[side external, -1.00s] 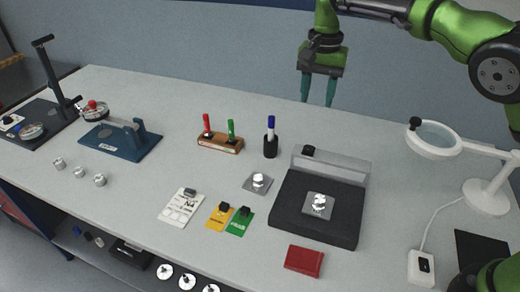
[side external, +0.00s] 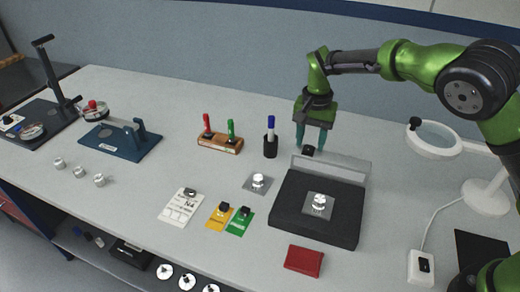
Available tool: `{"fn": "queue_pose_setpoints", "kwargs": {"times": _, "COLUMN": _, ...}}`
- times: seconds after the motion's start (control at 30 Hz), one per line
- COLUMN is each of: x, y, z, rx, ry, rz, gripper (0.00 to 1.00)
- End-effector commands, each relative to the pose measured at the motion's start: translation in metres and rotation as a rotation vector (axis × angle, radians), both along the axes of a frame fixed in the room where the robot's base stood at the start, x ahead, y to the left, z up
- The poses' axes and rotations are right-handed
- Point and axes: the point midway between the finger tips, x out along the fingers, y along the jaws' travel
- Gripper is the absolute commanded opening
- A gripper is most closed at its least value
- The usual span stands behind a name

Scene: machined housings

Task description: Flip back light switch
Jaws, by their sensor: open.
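A white switch box (side external: 421,266) with a dark rocker on its face lies at the lower right of the table. A cord runs from it up toward the white magnifier lamp (side external: 487,196). Which way the rocker is tipped is too small to tell. My gripper (side external: 311,150) is open, its two teal fingers pointing down behind the black box (side external: 287,212). The fingertips are on either side of the black knob (side external: 308,150) at the box's clear lid, and I see nothing held. Whether they touch the knob is unclear. The gripper is far from the switch box.
A red block (side external: 304,261) lies left of the switch box. A black pen cup (side external: 270,147) stands left of my gripper, beside a wooden marker holder (side external: 219,144). Several tags lie at the front. The lamp's round lens (side external: 434,139) overhangs the right side.

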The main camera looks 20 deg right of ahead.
Motion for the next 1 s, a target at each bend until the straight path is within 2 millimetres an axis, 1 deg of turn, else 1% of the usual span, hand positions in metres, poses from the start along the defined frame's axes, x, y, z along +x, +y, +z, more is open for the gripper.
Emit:
{"fn": "queue_pose_setpoints", "kwargs": {"times": 0.07, "x": -0.0001, "y": 0.0001, "z": 0.0001, "rx": 0.0, "ry": 0.0, "rz": 0.0, "gripper": 0.45}}
{"fn": "queue_pose_setpoints", "kwargs": {"times": 0.3, "x": -0.0001, "y": 0.0001, "z": 0.0003, "rx": 0.001, "ry": 0.001, "rz": 0.0, "gripper": 0.09}}
{"fn": "queue_pose_setpoints", "kwargs": {"times": 0.37, "x": -0.0001, "y": 0.0001, "z": 0.0004, "rx": 0.001, "ry": 0.001, "rz": 0.0, "gripper": 0.0}}
{"fn": "queue_pose_setpoints", "kwargs": {"times": 0.53, "x": -0.0006, "y": 0.0007, "z": 0.0007, "rx": -0.008, "ry": -0.007, "rz": 0.002, "gripper": 0.0}}
{"fn": "queue_pose_setpoints", "kwargs": {"times": 0.63, "x": -0.0028, "y": 0.0028, "z": 0.0011, "rx": -0.048, "ry": -0.042, "rz": 0.003, "gripper": 0.0}}
{"fn": "queue_pose_setpoints", "kwargs": {"times": 0.9, "x": -0.009, "y": 0.0088, "z": 0.0021, "rx": -0.239, "ry": -0.233, "rz": 0.007, "gripper": 0.0}}
{"fn": "queue_pose_setpoints", "kwargs": {"times": 1.0, "x": -0.0095, "y": 0.0093, "z": 0.0023, "rx": -0.284, "ry": -0.278, "rz": 0.006, "gripper": 0.0}}
